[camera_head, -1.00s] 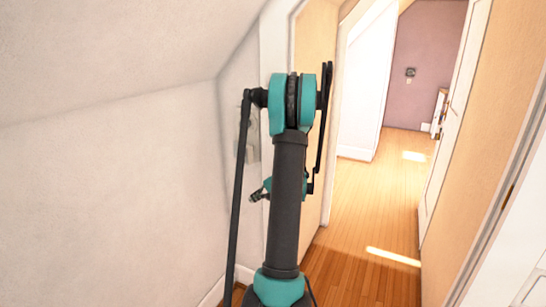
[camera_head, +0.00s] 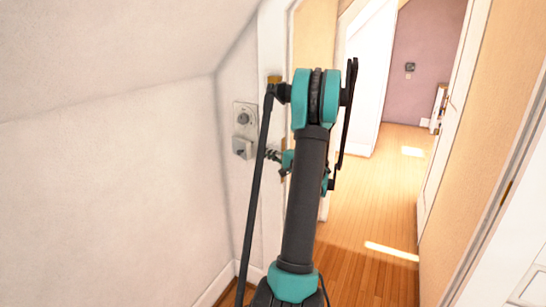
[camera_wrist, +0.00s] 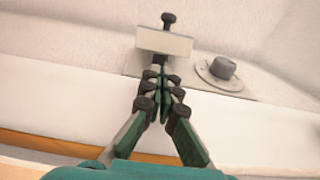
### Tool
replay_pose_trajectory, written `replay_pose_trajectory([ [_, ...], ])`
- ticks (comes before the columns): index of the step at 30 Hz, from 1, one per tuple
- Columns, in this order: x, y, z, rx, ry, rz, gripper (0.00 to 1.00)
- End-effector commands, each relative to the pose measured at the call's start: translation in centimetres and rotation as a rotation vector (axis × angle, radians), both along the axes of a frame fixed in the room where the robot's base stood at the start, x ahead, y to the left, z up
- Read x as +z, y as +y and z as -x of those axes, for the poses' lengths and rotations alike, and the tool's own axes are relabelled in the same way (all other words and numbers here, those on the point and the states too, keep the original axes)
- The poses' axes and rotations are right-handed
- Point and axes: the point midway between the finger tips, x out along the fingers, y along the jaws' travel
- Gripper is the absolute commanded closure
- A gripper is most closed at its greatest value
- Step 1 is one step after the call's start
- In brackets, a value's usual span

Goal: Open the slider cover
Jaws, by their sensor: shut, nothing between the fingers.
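A pale box-like part, which looks like the slider cover (camera_head: 242,147), sits low on a wall plate beside the door frame. In the wrist view the cover (camera_wrist: 163,42) is a white block with a dark knob (camera_wrist: 168,20) sticking out past its far edge. My gripper (camera_wrist: 158,76) is shut and empty, with its fingertips close to the block's near edge; I cannot tell if they touch. In the head view my gripper (camera_head: 270,155) is to the right of the cover, partly behind my own arm.
A round dial (camera_head: 243,118) is on the same plate (camera_head: 237,107), above the cover; the dial (camera_wrist: 222,68) is right of it in the wrist view. The sloped ceiling hangs low at the left. The doorway at the right opens onto clear wooden floor (camera_head: 375,190).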

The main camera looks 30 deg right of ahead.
Motion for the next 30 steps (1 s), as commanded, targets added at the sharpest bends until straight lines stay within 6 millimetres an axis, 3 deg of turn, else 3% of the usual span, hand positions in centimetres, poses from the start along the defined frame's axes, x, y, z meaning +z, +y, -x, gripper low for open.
replay_pose_trajectory([
  [3, 0.0, 1.0, -1.6, 0.003, 0.000, 0.000, 1.00],
  [9, 0.0, 1.8, -3.1, 0.001, 0.001, 0.000, 1.00],
  [30, 0.0, 2.3, -2.9, -0.051, 0.001, 0.000, 1.00],
])
